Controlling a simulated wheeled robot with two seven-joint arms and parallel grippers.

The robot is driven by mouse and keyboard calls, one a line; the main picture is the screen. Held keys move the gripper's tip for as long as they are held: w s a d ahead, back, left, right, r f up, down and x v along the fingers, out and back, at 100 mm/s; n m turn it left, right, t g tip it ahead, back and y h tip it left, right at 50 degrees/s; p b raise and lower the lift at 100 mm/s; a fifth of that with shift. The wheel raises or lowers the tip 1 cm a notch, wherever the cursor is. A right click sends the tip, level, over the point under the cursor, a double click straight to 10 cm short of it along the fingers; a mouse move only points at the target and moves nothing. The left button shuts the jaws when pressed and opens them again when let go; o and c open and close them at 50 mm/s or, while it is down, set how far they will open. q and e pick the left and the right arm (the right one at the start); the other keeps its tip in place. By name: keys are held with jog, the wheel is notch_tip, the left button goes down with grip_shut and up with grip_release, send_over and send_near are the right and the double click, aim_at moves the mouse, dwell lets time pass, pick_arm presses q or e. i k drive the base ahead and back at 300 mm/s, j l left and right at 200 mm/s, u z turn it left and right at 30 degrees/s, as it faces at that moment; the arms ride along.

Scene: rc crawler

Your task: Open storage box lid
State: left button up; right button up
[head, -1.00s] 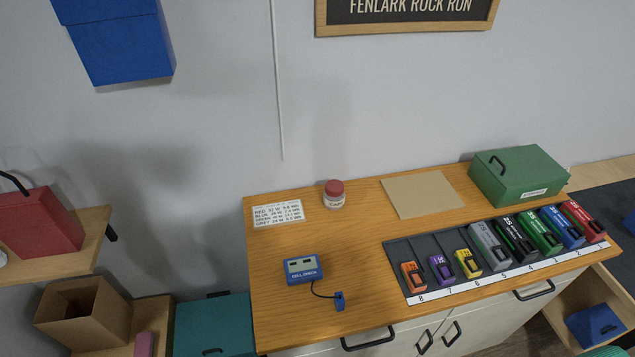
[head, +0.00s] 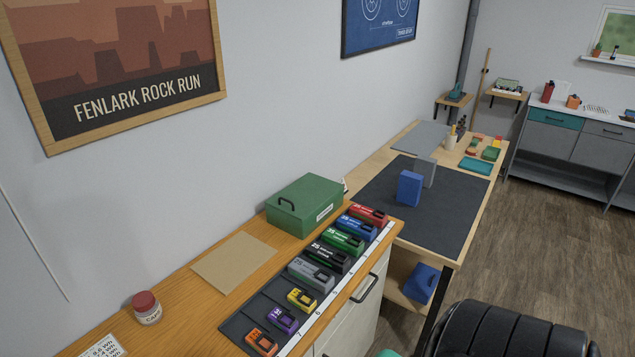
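A blue box (head: 421,283) sits on a low shelf under the dark-topped bench. The view does not show which box the task means. Neither of my grippers is in view.
Several coloured packs stand in a numbered dark rack (head: 240,328) along the counter's front. A tan mat (head: 234,262) and a red-capped jar (head: 147,308) lie left of the box. A black padded object (head: 510,330) fills the bottom right.

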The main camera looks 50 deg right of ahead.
aim_at(300, 200)
jog(key=z, duration=1.4)
jog(key=l+z, duration=0.1)
jog(key=l, duration=0.15)
jog(key=k, duration=0.05)
